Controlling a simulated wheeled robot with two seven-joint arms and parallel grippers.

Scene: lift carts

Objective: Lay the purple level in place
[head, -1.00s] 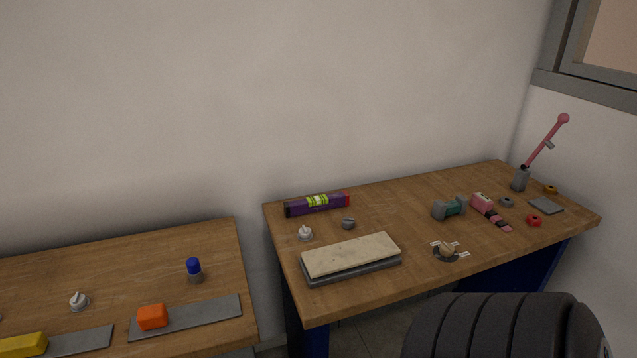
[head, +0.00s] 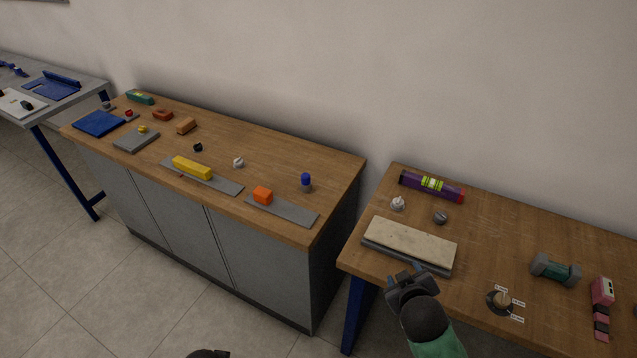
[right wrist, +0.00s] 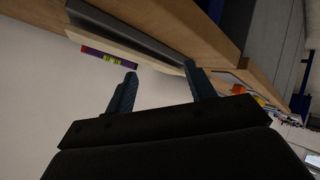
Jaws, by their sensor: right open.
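The purple level (head: 432,186), with a yellow-green vial section and red end, lies at the back of the right wooden table (head: 490,220). It also shows in the right wrist view (right wrist: 108,57). A beige board on a grey base (head: 410,242) lies in front of it. My right gripper (head: 405,274) is open and empty at that table's front edge, just before the board. In the right wrist view its two fingers (right wrist: 160,70) are spread apart. My left gripper is not identifiable; only a dark piece shows at the bottom edge.
A white knob (head: 398,203) and a grey knob (head: 440,217) stand between level and board. A green-grey dumbbell-shaped thing (head: 555,269), a round dial (head: 502,300) and a pink tool (head: 602,305) lie to the right. A cabinet (head: 290,160) with several blocks stands left, across a gap.

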